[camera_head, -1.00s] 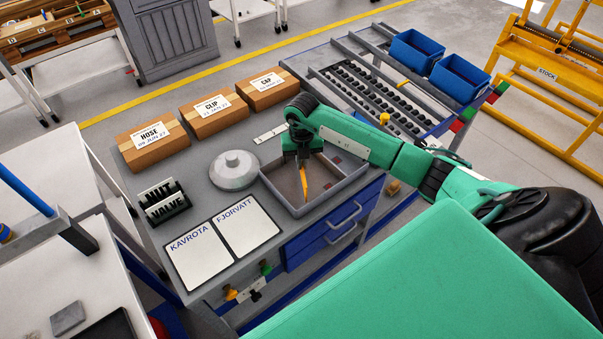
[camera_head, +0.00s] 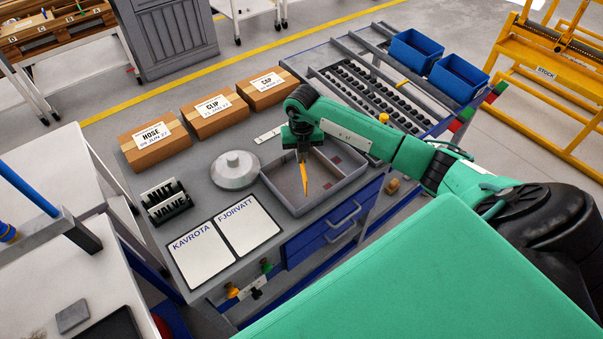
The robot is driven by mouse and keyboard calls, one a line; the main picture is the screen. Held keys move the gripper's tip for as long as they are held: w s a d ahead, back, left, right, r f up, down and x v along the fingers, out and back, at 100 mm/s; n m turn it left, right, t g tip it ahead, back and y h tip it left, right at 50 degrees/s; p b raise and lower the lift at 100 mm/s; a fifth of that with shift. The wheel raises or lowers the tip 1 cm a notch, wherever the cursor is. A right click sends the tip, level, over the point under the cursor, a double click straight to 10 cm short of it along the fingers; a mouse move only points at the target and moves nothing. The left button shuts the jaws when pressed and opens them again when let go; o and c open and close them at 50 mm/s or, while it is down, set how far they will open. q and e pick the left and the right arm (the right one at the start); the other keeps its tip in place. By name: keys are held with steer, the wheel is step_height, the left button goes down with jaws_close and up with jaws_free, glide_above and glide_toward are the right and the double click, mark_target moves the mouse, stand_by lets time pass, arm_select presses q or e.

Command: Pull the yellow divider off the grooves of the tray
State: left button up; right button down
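The grey tray (camera_head: 284,199) sits on the workbench near its front right, over the blue drawers. My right gripper (camera_head: 303,161) points down over the middle of the tray. The yellow divider (camera_head: 305,181) hangs directly below its fingers, seen nearly edge-on as a narrow slanted strip. The gripper appears shut on its upper end. Its lower end shows against the tray's inside; whether it still touches the grooves I cannot tell. A grey wall (camera_head: 327,165) runs across the tray right of the divider. My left gripper is not in view.
A round grey lidded object (camera_head: 234,170) stands left of the tray, with white KAVROTA and FJORVATT sheets (camera_head: 223,240) in front. Cardboard boxes (camera_head: 214,114) line the back. A rack with blue bins (camera_head: 459,77) stands at the back right.

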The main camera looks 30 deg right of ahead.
steer(key=shift+r+p, duration=1.4)
steer(key=shift+r, duration=1.15)
